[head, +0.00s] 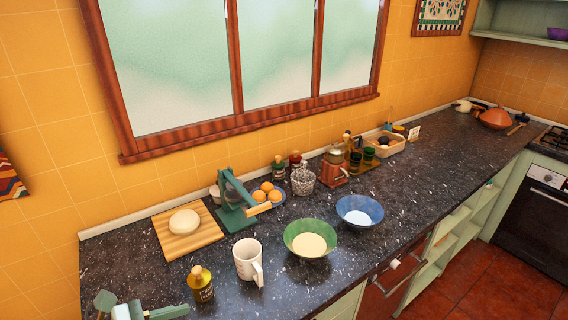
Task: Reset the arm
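A green and pale mechanical part, which looks like my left gripper (137,308), shows at the bottom left corner. It is cut off by the picture's lower edge, and I cannot tell whether it is open or shut. It is left of a dark yellow bottle (201,286) with a black label, apart from it in the picture. I see nothing held in it. My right arm and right gripper are not in view.
The dark speckled counter (330,275) holds a white mug (248,262), a green bowl (310,240), a blue bowl (359,211), a wooden board (176,245) with a pale round item, a green press (235,205) and oranges (266,189). Bare counter lies left of the bottle.

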